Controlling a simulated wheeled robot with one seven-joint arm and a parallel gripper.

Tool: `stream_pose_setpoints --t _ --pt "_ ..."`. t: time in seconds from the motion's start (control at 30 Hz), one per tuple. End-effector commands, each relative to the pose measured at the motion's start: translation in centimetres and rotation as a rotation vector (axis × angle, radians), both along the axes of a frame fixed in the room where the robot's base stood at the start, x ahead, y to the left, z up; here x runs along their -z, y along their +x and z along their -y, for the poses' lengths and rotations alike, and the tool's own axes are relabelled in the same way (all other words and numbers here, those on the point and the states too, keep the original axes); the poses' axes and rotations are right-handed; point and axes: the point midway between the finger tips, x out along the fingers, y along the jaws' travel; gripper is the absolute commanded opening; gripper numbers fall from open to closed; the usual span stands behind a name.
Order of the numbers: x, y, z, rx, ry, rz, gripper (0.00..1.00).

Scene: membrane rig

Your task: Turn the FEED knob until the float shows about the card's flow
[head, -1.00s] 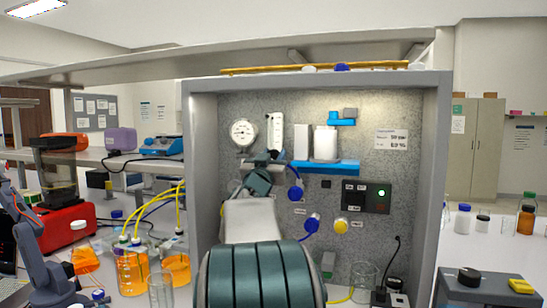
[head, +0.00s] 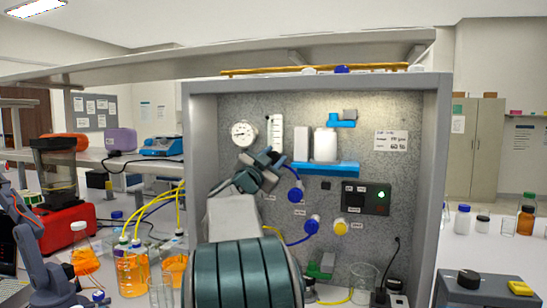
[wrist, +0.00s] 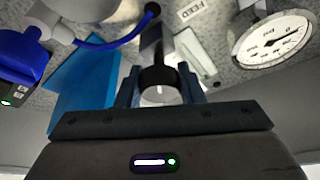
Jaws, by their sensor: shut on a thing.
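The FEED knob (wrist: 158,78) is black with a white mark. It sits between the two blue-grey fingers of my gripper (wrist: 160,92) in the wrist view, and the gripper is shut on it. A FEED label (wrist: 197,9) shows beside it. In the head view my gripper (head: 268,160) is tilted at the panel and hides the knob. The white flow tube (head: 275,133) stands just above the gripper; its float is too small to read. The white card (head: 391,140) is at the panel's upper right; its print is too blurred to read.
A round gauge (head: 243,133) is left of the flow tube. A blue shelf (head: 330,168) with white containers, blue valve knobs (head: 295,195) with tubing, and a black control box (head: 366,197) with a green light are to the right. The grey cabinet frame (head: 203,160) bounds the panel.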

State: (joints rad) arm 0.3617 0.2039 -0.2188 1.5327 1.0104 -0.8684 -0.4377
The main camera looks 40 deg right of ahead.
Motion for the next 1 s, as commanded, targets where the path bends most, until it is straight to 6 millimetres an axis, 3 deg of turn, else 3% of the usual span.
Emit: stream_pose_setpoints --t 0.5,1.0 --pt "-0.21 0.11 -0.06 -0.001 0.214 0.411 0.12" --pt "-0.02 0.1 -0.03 -0.002 0.315 0.606 0.12"
